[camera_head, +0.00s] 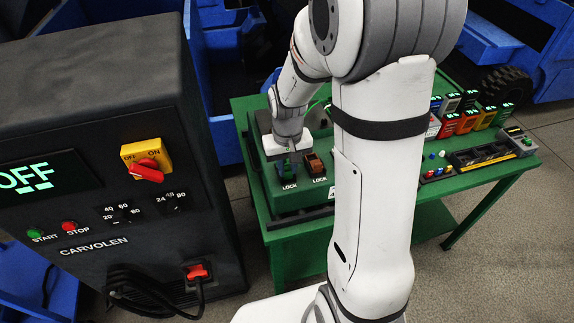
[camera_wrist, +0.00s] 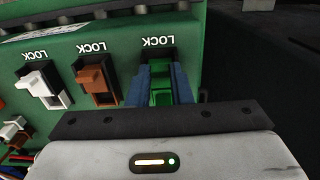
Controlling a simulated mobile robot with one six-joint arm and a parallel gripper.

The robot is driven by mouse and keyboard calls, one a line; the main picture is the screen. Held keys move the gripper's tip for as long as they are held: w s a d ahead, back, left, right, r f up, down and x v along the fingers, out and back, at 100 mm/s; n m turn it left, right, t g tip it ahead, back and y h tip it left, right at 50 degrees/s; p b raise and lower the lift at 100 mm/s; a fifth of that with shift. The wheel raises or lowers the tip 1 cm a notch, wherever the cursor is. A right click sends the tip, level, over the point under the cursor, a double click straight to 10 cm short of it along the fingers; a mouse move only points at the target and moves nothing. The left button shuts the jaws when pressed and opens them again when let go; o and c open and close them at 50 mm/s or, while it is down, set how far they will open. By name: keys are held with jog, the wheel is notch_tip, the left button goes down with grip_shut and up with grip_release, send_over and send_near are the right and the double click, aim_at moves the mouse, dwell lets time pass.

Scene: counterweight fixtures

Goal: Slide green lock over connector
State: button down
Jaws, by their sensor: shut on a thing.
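The green lock (camera_wrist: 161,90) sits at a slot marked LOCK on a green fixture (camera_wrist: 228,60). In the wrist view my gripper (camera_wrist: 160,78) has its blue fingers on either side of the green lock and is shut on it. In the head view my gripper (camera_head: 287,163) reaches down to the green lock (camera_head: 287,172) on the fixture, beside a brown lock. The connector under the green lock is hidden, so I cannot tell how far the lock covers it.
A brown lock (camera_wrist: 95,82) and a white lock (camera_wrist: 42,85) stand in line beside the green one. The fixture is on a green table (camera_head: 285,238). A black machine (camera_head: 100,130) with an OFF display stands at the left. Small coloured boxes (camera_head: 467,122) stand at the table's right.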

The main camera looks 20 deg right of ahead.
aim_at(286, 169)
jog(key=shift+w+b, duration=0.3)
jog(key=shift+w, duration=0.6)
jog(key=shift+r, duration=0.1)
jog(key=c, duration=1.3)
grip_release()
notch_tip(286, 169, up, 8)
jog(key=shift+f+b, duration=0.15)
jog(key=shift+b, duration=0.2)
